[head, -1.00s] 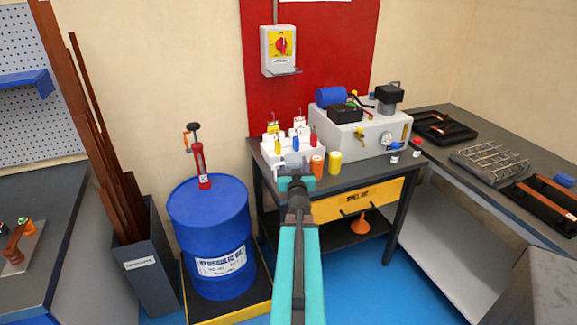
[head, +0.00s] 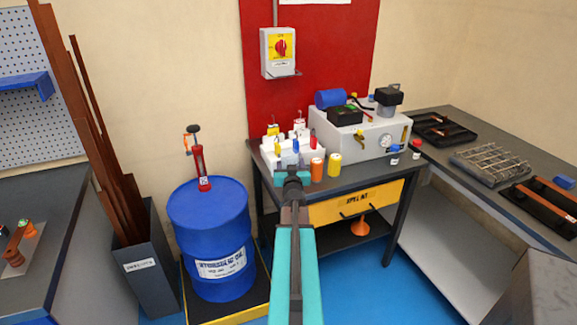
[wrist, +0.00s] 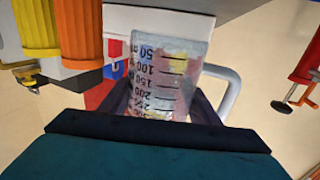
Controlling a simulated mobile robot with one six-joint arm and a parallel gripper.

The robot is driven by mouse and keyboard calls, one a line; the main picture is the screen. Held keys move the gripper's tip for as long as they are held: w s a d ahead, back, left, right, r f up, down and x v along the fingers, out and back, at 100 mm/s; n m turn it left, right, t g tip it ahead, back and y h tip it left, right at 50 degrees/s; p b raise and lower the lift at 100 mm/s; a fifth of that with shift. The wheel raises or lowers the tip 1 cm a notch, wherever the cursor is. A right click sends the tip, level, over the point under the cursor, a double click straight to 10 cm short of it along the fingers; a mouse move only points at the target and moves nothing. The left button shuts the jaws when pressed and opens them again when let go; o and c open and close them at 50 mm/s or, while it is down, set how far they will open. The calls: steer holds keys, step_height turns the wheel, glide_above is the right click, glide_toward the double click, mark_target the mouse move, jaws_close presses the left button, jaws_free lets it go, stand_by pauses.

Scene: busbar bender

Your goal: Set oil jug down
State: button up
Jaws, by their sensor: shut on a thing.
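The oil jug (wrist: 168,75) is a clear, see-through vessel with black volume marks and a pale handle (wrist: 231,90). It fills the middle of the wrist view. My gripper (wrist: 165,108) is shut on it, with a dark finger on each side. In the head view my gripper (head: 292,176) is at the front left of the dark table (head: 345,183), in front of the white caddy (head: 294,158). The jug is mostly hidden behind my gripper there. I cannot tell whether it touches the table.
Orange (head: 316,168) and yellow (head: 333,165) cylinders stand just right of my gripper. A grey hydraulic unit (head: 360,135) stands behind them. A blue drum (head: 208,218) with a red hand pump (head: 201,165) is to the left. The tabletop front right of the cylinders is clear.

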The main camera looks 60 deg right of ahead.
steer(key=shift+x, duration=0.8)
steer(key=shift+a+f+p, duration=0.15)
steer(key=shift+f+p, duration=0.15)
steer(key=shift+f, duration=1.35)
steer(key=shift+f+b, duration=0.25)
steer(key=shift+b, duration=0.05)
steer(key=o, duration=1.1)
steer(key=shift+w+r+p, duration=0.1)
steer(key=shift+r+p, duration=0.1)
steer(key=shift+p, duration=0.45)
